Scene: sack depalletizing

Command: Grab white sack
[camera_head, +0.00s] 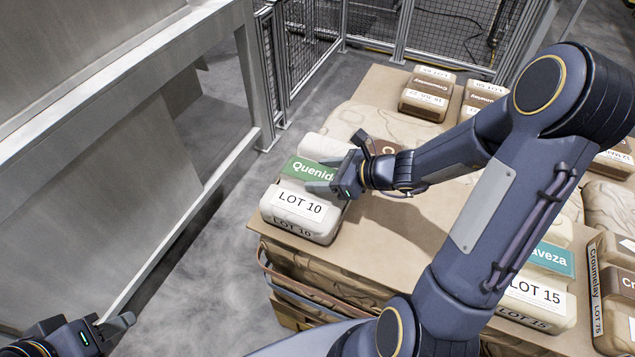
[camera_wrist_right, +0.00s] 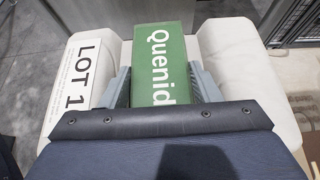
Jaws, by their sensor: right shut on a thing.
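The white sack (camera_head: 300,226) has a green "Quenid" band and a "LOT 10" label. It lies flat at the near left corner of the cardboard sheet (camera_head: 385,235). My right gripper (camera_head: 322,176) reaches over it from the right and is shut on the sack's green middle part. In the right wrist view the white sack (camera_wrist_right: 75,80) shows one finger on each side of the green band. The sack's underside is hidden. My left gripper (camera_head: 112,328) is at the bottom left corner, away from the sack; its jaw opening is unclear.
A teal-banded LOT 15 sack (camera_head: 535,300) and a Croumelay sack (camera_head: 610,285) lie at the right. Brown-banded sacks (camera_head: 427,95) sit at the back. A grey metal frame (camera_head: 130,150) stands left, and mesh fencing (camera_head: 455,30) behind. Grey floor is clear between frame and stack.

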